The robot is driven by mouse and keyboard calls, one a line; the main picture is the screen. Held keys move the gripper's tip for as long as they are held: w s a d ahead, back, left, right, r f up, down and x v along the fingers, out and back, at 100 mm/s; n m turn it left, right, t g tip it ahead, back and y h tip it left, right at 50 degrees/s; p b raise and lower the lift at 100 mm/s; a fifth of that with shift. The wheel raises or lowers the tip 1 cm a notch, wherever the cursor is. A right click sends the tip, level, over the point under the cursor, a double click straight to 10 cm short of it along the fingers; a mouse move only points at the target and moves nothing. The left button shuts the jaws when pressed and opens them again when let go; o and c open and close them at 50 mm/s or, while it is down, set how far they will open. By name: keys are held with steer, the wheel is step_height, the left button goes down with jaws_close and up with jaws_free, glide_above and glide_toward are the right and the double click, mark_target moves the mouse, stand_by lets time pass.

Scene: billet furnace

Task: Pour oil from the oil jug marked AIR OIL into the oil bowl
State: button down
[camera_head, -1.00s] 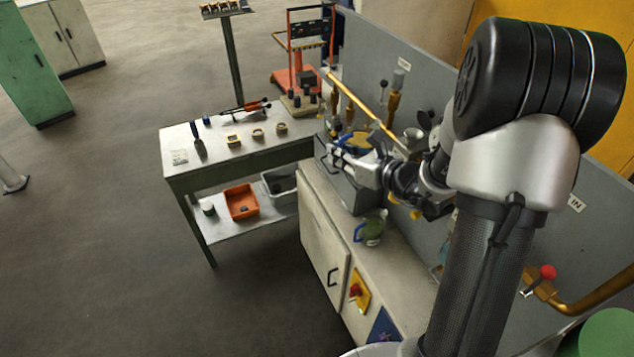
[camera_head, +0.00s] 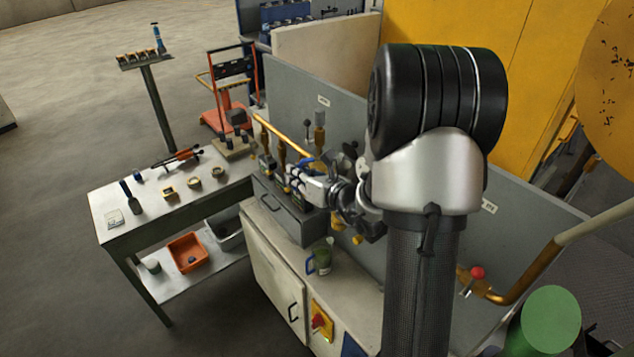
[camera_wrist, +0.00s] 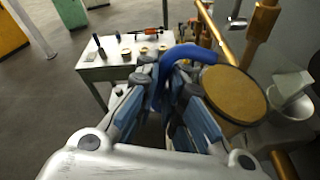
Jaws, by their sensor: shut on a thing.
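My gripper (camera_wrist: 176,85) is shut on the blue handle (camera_wrist: 187,52) of a jug. The jug's round top (camera_wrist: 235,92), filled with golden-brown oil, shows just right of the fingers in the wrist view. No marking on it can be read. In the head view my gripper (camera_head: 303,185) is over the dark grey box, and the held jug is mostly hidden there. A grey bowl-like cup (camera_wrist: 294,106) stands right of the jug; I cannot tell whether it is the oil bowl. No pouring stream shows.
A green jug with a blue handle (camera_head: 320,258) stands on the cabinet top, near the dark grey box (camera_head: 285,215). A grey panel (camera_head: 330,105) with brass pipes rises behind. A side table (camera_head: 150,205) with small parts stands left; an orange bin (camera_head: 187,253) sits on its lower shelf.

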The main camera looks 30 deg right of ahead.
mark_target(301, 159)
steer(key=shift+r, duration=0.2)
stand_by(0.4)
steer(key=shift+r+m+y+p, duration=0.3)
steer(key=shift+r+m+p, duration=0.5)
steer(key=shift+p, duration=0.45)
steer(key=shift+r, duration=0.15)
steer(key=shift+d+r+m+y+p, duration=0.15)
steer(key=shift+r+m+p, duration=0.15)
steer(key=shift+r+p, duration=0.3)
steer(key=shift+d+r+m+y+p, duration=0.15)
steer(key=shift+r+m+p, duration=0.2)
steer(key=shift+p, duration=0.4)
steer(key=shift+a, duration=0.1)
steer(key=shift+r, duration=0.15)
steer(key=shift+d+r+m+t+y+p, duration=0.2)
steer(key=shift+r+m+p, duration=0.2)
steer(key=shift+p, duration=0.3)
steer(key=shift+d+r+m+t+y+p, duration=0.15)
steer(key=shift+r+m+t+p, duration=0.1)
steer(key=shift+r+p, duration=0.35)
stand_by(0.6)
